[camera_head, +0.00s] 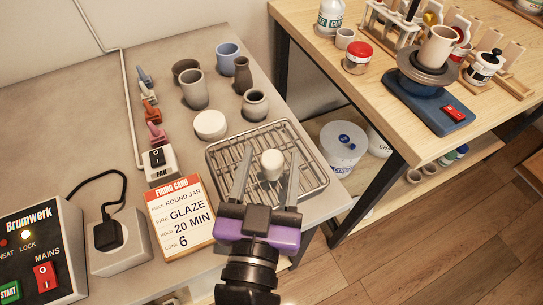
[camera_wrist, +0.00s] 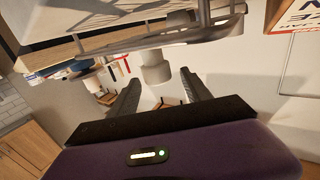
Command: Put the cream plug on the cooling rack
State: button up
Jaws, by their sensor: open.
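The cream plug (camera_head: 272,164), a short pale cylinder, appears over the wire cooling rack (camera_head: 211,165), toward its right part, and looks upright. Whether its base touches the wires is hard to tell. My gripper (camera_head: 267,166) is open, with one finger on each side of the plug in the head view. In the wrist view a pale cylinder (camera_wrist: 155,68) shows just beyond the open fingertips (camera_wrist: 160,78), near the rack's metal edge (camera_wrist: 100,42). I see no clear contact between fingers and plug.
A white round piece (camera_head: 210,125) and several grey, brown and blue pots (camera_head: 194,90) stand behind the rack. The firing card (camera_head: 180,212), fan switch (camera_head: 159,162) and kiln controller (camera_head: 40,250) lie left. A wooden bench (camera_head: 390,130) stands right, across a gap.

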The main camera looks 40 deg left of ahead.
jog(key=b+v, duration=0.1)
jog(key=v, duration=1)
jog(key=w+d+f+g+h, duration=0.2)
jog(key=d+f+h, duration=0.1)
jog(key=d+f, duration=1.15)
jog(key=s+d+m+t+h, duration=0.1)
jog(key=s+d+m+h, duration=0.2)
jog(key=d, duration=0.6)
jog(key=s+d+r+m+h, duration=0.1)
jog(key=s+d+m+h, duration=0.2)
jog(key=d, duration=0.6)
jog(key=shift+s+r+m+t+h, duration=0.15)
jog(key=shift+s+m+t+h, duration=0.3)
jog(key=shift+s, duration=0.85)
